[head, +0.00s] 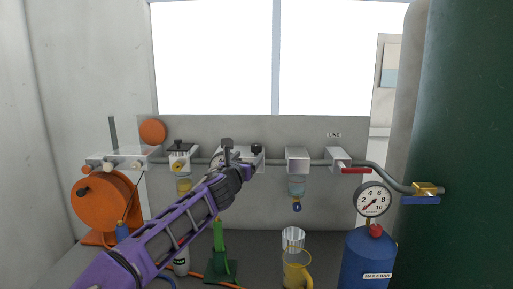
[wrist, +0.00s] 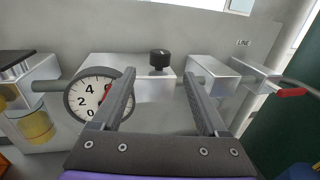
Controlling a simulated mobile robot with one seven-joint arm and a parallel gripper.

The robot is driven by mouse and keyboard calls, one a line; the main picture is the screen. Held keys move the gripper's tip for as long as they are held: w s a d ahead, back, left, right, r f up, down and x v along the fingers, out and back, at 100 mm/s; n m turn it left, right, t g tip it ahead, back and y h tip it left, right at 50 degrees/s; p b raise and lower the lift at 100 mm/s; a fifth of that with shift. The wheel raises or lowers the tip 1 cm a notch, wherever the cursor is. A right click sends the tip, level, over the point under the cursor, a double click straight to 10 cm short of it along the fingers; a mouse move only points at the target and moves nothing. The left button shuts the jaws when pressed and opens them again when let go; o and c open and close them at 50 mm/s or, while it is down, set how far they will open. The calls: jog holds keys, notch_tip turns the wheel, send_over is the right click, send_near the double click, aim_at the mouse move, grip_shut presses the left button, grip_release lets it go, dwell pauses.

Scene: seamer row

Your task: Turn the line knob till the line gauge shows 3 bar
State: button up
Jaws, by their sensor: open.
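A small black knob (wrist: 160,58) stands on top of a pale regulator block (wrist: 150,88). In the head view the knob (head: 257,148) shows just right of my gripper's end. A round white gauge (wrist: 82,92) is on the block's left. Its red needle slants up and right, past the 4, but my left finger partly covers it, so I cannot read it exactly. My gripper (wrist: 158,78) is open and empty, with the knob beyond the gap between its fingertips, apparently untouched.
A pipe (head: 388,176) runs along the wall panel through several blocks. The LINE sign (head: 334,135) is above the block with the red lever (head: 356,171). A blue tank (head: 368,255) carries another gauge (head: 373,200). An orange reel (head: 90,208) and a yellow mug (head: 296,272) stand lower.

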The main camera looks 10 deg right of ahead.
aim_at(255, 149)
jog(key=p+x, duration=0.1)
jog(key=x, duration=0.9)
grip_shut()
